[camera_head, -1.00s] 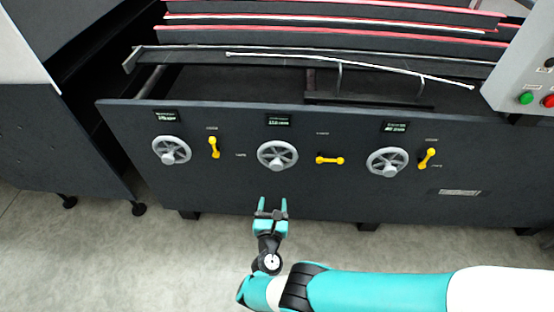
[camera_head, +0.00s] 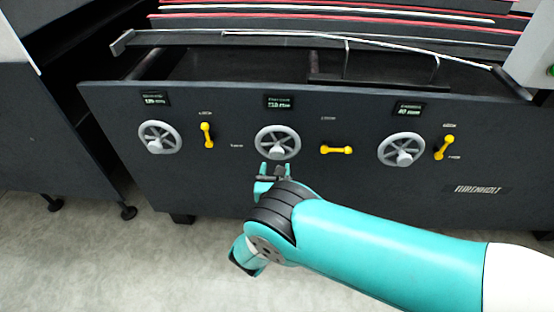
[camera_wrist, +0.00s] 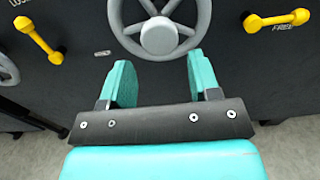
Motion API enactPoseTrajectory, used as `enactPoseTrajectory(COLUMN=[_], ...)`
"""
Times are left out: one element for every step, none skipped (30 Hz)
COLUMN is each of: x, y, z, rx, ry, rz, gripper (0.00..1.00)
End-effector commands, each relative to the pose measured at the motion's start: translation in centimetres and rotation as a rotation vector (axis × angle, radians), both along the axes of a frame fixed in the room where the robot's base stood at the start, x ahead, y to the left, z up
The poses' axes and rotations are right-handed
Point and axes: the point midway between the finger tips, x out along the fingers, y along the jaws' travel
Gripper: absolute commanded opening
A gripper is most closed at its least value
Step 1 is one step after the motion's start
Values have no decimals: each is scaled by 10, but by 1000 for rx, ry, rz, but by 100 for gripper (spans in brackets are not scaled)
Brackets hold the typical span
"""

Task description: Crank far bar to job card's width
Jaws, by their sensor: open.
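Three grey handwheels sit on the dark machine panel: a left one (camera_head: 160,137), a middle one (camera_head: 278,143) and a right one (camera_head: 401,150). Each has a small display above it: left (camera_head: 154,100), middle (camera_head: 280,102), right (camera_head: 408,110). Their digits are too small to read surely. My gripper (camera_head: 277,168) is open and empty, just below the middle handwheel's hub. In the wrist view the hub (camera_wrist: 159,36) lies beyond and between my open fingers (camera_wrist: 156,80), apart from them. I cannot see which wheel drives the far bar, and no job card is recognisable.
Yellow lock levers stand right of the wheels: left one upright (camera_head: 207,135), middle one horizontal (camera_head: 337,150), right one tilted (camera_head: 445,147). Metal bars (camera_head: 300,40) and red-edged rails lie above the panel. Grey floor (camera_head: 110,260) is clear in front.

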Motion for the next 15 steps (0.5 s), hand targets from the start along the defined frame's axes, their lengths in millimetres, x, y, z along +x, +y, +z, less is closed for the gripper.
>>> enactPoseTrajectory(x=[4,6,8,10,12,14,16,18,20,22,23,25,27,28,30], y=[1,1,2,2,2,2,2,2,2,1,1,1,0,0,-1], z=[-8,-8,-8,-8,-8,-8,-8,-8,-8,-8,-8,-8,-8,-7,-7], rx=[2,3,3,3,3,3,3,3,3,2,2,1,2,2,2], ry=[-1,-1,-1,0,0,0,0,0,0,0,-1,-1,-1,-1,-1], rz=[-1,-1,0,0,0,0,-1,-1,-1,-1,-1,0,0,0,-1], gripper=[56,56,56,56,56,56,56,56,56,56,56,56,56,56,56])
